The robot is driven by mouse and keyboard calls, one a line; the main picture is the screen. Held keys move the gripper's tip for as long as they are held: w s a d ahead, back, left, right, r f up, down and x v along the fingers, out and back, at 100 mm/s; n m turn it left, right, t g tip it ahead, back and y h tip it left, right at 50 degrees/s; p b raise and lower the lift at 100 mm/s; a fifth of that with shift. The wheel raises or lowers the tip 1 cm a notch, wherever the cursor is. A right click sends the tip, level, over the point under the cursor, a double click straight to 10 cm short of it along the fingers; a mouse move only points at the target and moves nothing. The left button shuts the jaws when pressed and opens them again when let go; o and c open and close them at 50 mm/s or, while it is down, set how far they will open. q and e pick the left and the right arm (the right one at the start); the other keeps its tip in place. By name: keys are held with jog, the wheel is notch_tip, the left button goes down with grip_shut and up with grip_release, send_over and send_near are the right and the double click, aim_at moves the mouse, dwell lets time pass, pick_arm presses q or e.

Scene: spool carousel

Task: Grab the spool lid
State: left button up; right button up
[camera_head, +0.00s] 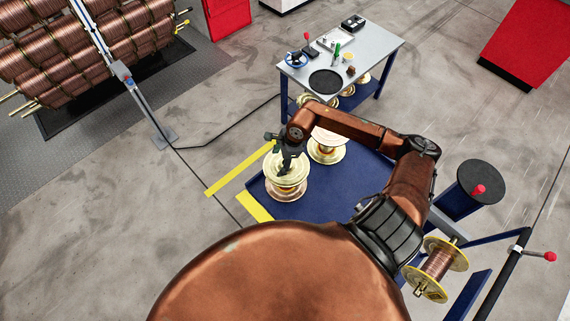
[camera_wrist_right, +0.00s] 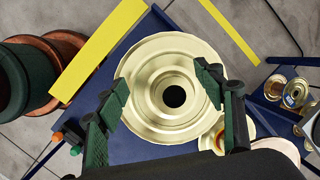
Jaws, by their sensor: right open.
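A cream round spool lid (camera_head: 288,164) lies on top of a spool standing on the blue platform (camera_head: 318,206). In the right wrist view the lid (camera_wrist_right: 150,112) is a wide ringed disc with a dark centre hole. My right gripper (camera_wrist_right: 164,82) is open, with its two dark fingers apart over the lid's face. In the head view my right gripper (camera_head: 285,168) is directly above the lid. Whether the fingertips touch it, I cannot tell. My left gripper is not in view.
A second cream spool (camera_head: 327,150) stands close beside on the platform. A grey workbench (camera_head: 370,45) with tools and a black disc is behind. A black round top (camera_head: 480,172) with a red knob and a copper-wound spool (camera_head: 437,262) are at right.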

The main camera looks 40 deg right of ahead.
aim_at(299, 166)
jog(key=d+r, duration=0.1)
jog(key=d+m, duration=0.1)
jog(key=s+d+r+m+g, duration=0.1)
jog(key=shift+s+d+r+h, duration=0.1)
jog(key=shift+d+r+h, duration=0.2)
jog(key=shift+d, duration=0.05)
jog(key=shift+s+d+r+m, duration=0.15)
jog(key=shift+s+d+m, duration=0.05)
jog(key=shift+d+m, duration=0.15)
notch_tip(299, 166, down, 2)
jog(key=shift+w+a+f+p, duration=0.1)
jog(key=shift+w+f+p, duration=0.05)
jog(key=shift+p, duration=0.25)
jog(key=f, duration=0.2)
jog(key=w+f+p, duration=0.1)
jog(key=f, duration=0.1)
jog(key=shift+a, duration=0.15)
jog(key=shift+w+f, duration=0.1)
jog(key=shift+f, duration=0.45)
jog(key=shift+c, duration=0.6)
jog(key=shift+r, duration=0.1)
grip_shut()
